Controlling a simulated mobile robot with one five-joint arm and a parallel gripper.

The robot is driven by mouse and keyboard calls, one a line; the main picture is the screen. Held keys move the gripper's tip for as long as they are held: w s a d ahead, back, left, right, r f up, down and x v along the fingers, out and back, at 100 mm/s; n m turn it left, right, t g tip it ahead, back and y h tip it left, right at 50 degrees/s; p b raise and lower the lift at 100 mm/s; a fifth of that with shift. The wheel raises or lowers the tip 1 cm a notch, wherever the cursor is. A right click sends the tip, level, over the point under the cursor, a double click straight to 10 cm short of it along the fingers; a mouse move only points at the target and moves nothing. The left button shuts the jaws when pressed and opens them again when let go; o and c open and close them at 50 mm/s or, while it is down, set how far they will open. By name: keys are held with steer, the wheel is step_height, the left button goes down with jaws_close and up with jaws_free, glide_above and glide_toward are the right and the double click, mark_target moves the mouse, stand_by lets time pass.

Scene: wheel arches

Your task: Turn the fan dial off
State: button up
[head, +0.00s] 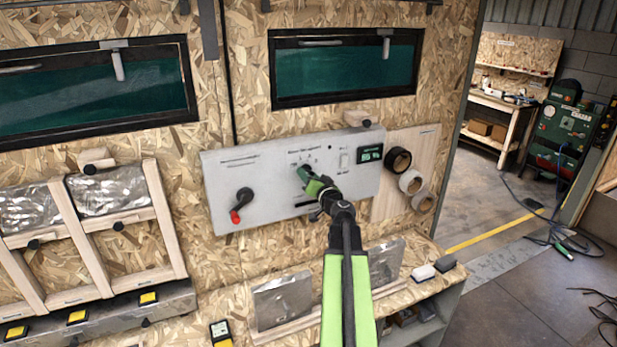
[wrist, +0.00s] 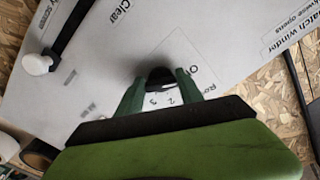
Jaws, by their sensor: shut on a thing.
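The fan dial (wrist: 160,77) is a small dark knob on the pale grey control panel (head: 229,165). In the wrist view it sits between the green fingers of my gripper (wrist: 159,90), which is shut on it. Small printed numbers, including 2 and 3, show just below the knob, and more lettering shows beside it. I cannot tell which mark the dial points at. In the head view my gripper (head: 306,177) reaches the middle of the panel and hides most of the dial.
A crank with a red handle (head: 236,215) is on the panel's left. Tape rolls (head: 411,182) hang farther right. A shelf with metal plates (head: 284,299) is below.

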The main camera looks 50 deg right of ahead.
stand_by(0.5)
steer(key=o, duration=1.4)
